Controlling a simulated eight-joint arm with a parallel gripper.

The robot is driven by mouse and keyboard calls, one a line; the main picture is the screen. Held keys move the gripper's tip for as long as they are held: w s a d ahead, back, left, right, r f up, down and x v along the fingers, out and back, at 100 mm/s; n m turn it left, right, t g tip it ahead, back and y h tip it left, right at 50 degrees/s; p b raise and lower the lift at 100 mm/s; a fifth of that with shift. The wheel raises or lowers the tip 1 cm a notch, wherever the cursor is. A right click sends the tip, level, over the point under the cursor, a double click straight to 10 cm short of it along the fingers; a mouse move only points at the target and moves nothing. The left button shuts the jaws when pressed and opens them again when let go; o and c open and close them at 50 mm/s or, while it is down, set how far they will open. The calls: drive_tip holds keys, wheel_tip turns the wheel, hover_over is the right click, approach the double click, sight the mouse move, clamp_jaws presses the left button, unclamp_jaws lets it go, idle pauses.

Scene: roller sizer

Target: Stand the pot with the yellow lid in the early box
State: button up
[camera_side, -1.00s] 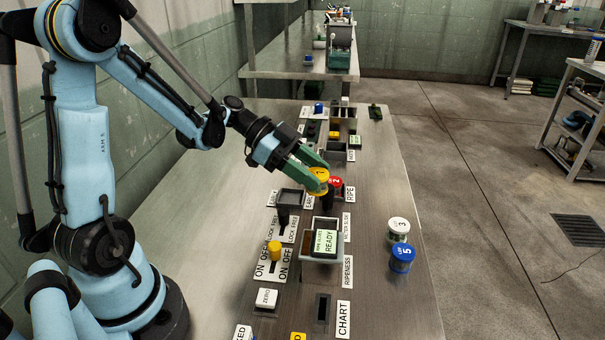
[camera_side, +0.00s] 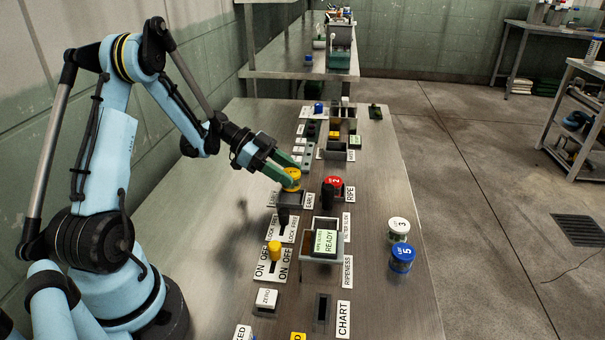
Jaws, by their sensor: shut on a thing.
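My gripper (camera_side: 291,181) has green fingers shut on the pot with the yellow lid (camera_side: 291,173). The pot is at the early box (camera_side: 289,200), a small dark box left of the label EARLY. The fingers hide part of the pot, and I cannot tell whether its base touches the box floor. A pot with a red lid (camera_side: 334,182), marked 2, stands to the right by the label RIPE.
A white-lidded pot (camera_side: 398,225) and a blue-lidded pot (camera_side: 402,256) stand on the right of the bench. A black lever (camera_side: 283,217) and a yellow-topped switch (camera_side: 274,248) are in front of the early box. The ripeness meter (camera_side: 323,243) reads READY.

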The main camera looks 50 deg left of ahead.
drive_tip(key=shift+f, duration=2.05)
drive_tip(key=shift+f, duration=0.15)
drive_tip(key=o, duration=1.1)
drive_tip(key=shift+c, duration=0.2)
